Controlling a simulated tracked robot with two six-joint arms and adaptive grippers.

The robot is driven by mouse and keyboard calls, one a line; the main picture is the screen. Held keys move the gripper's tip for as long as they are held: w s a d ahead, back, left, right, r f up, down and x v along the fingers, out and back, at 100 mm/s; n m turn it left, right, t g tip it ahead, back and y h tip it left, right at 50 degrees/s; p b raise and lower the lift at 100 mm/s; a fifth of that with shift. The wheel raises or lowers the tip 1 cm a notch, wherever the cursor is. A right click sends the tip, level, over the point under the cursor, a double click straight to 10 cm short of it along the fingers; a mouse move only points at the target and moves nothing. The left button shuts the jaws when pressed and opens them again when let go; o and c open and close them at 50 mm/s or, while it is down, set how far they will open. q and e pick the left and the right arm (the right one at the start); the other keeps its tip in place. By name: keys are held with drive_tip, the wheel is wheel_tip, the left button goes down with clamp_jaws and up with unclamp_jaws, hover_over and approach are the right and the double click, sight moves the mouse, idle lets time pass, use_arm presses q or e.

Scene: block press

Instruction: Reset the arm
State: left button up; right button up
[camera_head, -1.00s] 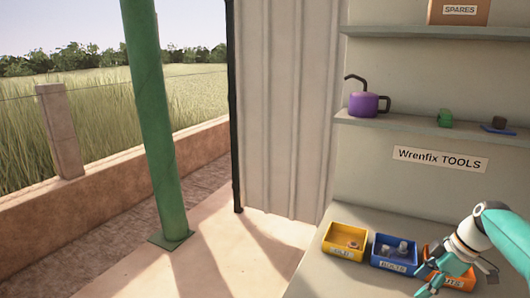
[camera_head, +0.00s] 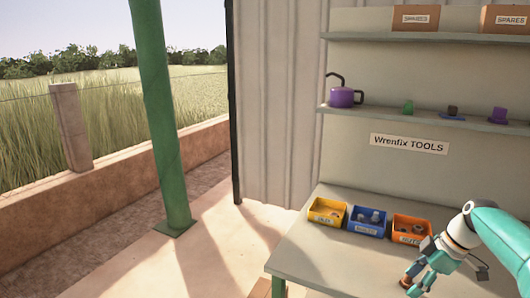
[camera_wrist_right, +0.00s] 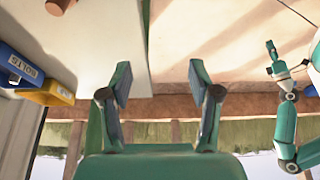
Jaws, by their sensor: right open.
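My right gripper (camera_head: 420,284) hangs over the bench at the lower right of the head view, in front of the orange bin. In the right wrist view its two fingers (camera_wrist_right: 160,80) are spread, with nothing between them. A brown round piece (camera_wrist_right: 60,4) lies on the bench at the top left of that view, apart from the fingers. My left arm is not in the head view. Its teal arm shows at the right of the wrist view, with the left gripper (camera_wrist_right: 272,50) small and its jaws unclear.
Yellow (camera_head: 327,212), blue (camera_head: 367,221) and orange (camera_head: 411,230) bins stand on the bench (camera_head: 310,257). Above, a shelf (camera_head: 385,114) holds a purple can (camera_head: 346,96) and small items. A green post (camera_head: 161,120) stands at left. The floor between is clear.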

drive_tip(key=s+a+f+g+y, duration=0.1)
drive_tip(key=s+a+f+g, duration=0.25)
drive_tip(key=a+f, duration=0.65)
drive_tip(key=s+a+f+g, duration=0.2)
drive_tip(key=s+a+f, duration=0.2)
drive_tip(key=a+f, duration=0.6)
drive_tip(key=s+a+f+m+t, duration=0.2)
drive_tip(key=s+a+f+m, duration=0.2)
drive_tip(key=s+f+m, duration=0.3)
drive_tip(key=s+a+f+m+t+h, duration=0.1)
drive_tip(key=s+a+f+m, duration=0.3)
drive_tip(key=s, duration=0.5)
wheel_tip(320, 180, down, 3)
drive_tip(key=m, duration=0.3)
drive_tip(key=shift+s+a+r+t, duration=0.15)
drive_tip(key=shift+s+a+t, duration=0.2)
drive_tip(key=shift+s+a, duration=0.05)
